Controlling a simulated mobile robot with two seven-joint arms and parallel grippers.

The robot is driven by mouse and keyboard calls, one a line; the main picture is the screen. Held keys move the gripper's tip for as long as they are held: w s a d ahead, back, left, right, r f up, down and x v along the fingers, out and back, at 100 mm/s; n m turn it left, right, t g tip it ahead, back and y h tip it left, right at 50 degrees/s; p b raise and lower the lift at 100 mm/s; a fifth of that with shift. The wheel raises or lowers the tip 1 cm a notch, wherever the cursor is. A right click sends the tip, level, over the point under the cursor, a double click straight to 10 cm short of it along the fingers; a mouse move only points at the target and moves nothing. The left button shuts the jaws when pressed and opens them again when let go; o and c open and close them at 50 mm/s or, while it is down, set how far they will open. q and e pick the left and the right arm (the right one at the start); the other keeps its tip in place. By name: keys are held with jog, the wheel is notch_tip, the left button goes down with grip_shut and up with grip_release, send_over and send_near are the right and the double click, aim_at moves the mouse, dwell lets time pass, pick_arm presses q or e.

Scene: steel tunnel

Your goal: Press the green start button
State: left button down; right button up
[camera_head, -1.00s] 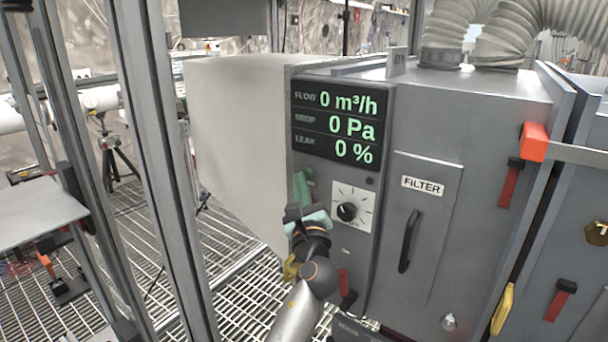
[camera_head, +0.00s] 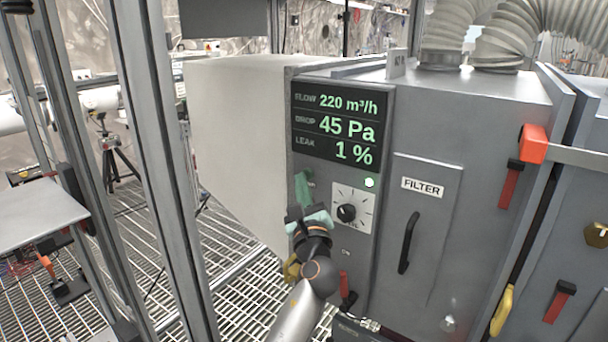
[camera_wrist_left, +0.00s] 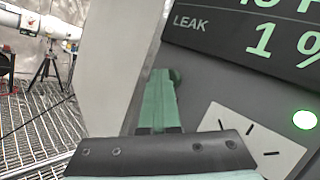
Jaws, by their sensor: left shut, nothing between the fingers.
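The grey filter cabinet (camera_head: 470,130) has a dark display (camera_head: 335,127) reading 220 m³/h, 45 Pa and 1 %. My left gripper (camera_head: 303,187) is shut and empty, with its green fingers raised against the panel just below the display and left of the dial. My right gripper is not in view.
A dial (camera_head: 347,211) on a white plate sits right of my gripper, with a lit lamp (camera_head: 369,183) above it. A filter door (camera_head: 422,230) with a black handle is further right. A metal post (camera_head: 165,150) stands at the left.

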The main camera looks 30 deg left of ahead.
pick_arm(q)
jog(key=shift+s+f, duration=0.1)
jog(key=shift+s, duration=0.05)
jog(key=s+p, duration=0.3)
jog(key=s, duration=0.3)
jog(key=shift+a, duration=0.25)
dwell(0.9)
